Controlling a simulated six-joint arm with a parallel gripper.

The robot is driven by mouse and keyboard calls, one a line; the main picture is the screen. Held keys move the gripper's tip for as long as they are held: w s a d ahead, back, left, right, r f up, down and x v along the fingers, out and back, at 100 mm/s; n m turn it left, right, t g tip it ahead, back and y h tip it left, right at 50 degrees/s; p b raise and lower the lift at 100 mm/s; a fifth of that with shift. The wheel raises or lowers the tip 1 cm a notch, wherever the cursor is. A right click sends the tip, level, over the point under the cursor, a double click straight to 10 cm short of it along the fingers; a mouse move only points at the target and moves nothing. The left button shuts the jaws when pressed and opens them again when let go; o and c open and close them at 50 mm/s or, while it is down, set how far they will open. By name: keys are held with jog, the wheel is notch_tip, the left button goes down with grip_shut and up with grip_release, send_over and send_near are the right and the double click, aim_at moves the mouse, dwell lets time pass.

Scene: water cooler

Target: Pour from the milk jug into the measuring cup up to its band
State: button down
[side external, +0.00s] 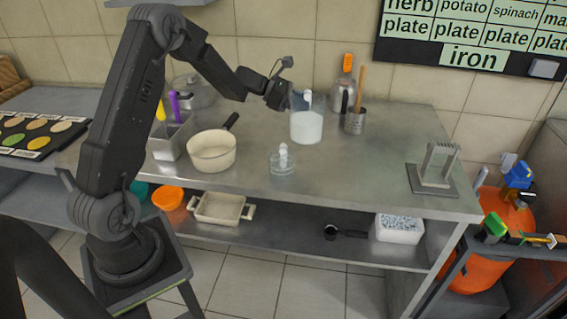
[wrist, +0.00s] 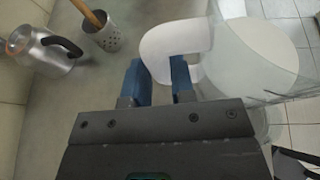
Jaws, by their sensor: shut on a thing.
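The milk jug (side external: 307,127) is clear, with white milk in its lower part and a white handle. It looks upright at the middle of the counter; I cannot tell whether its base touches the counter. My gripper (side external: 284,97) is at the jug's upper left. In the wrist view my gripper (wrist: 158,78) has its blue fingertips on either side of the white handle (wrist: 177,38), and the jug (wrist: 265,55) fills the right side. A small clear cup with a white upright part, apparently the measuring cup (side external: 283,168), stands nearer the front edge. Its band and contents are too small to make out.
A cream saucepan (side external: 212,152) stands left of the cup. A metal kettle (side external: 345,97) and a utensil holder (side external: 355,122) stand behind the jug to the right. A metal stand (side external: 435,170) is at the counter's right end. The counter between jug and stand is clear.

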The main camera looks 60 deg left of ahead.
aim_at(305, 92)
dwell(0.3)
jog(key=r+m, duration=0.1)
jog(key=r+m+g+h, duration=0.1)
jog(key=r, duration=0.1)
jog(key=r+g+h, duration=0.1)
jog(key=r, duration=0.1)
jog(key=shift+w+d+r+m, duration=0.2)
jog(key=shift+w+r+m, duration=0.05)
jog(key=shift+w+m, duration=0.15)
notch_tip(305, 92, down, 7)
jog(key=m+g+h, duration=0.2)
jog(key=m+g, duration=0.1)
jog(key=shift+w+a+r+m+t+y, duration=0.15)
jog(key=shift+r+m+t, duration=0.25)
jog(key=shift+r+m, duration=0.5)
jog(key=shift+s+a+r+m+t+y, duration=0.1)
jog(key=shift+r+m+t+y, duration=0.25)
jog(key=shift+r, duration=0.85)
jog(key=shift+r+m, duration=0.1)
jog(key=shift+m, duration=0.15)
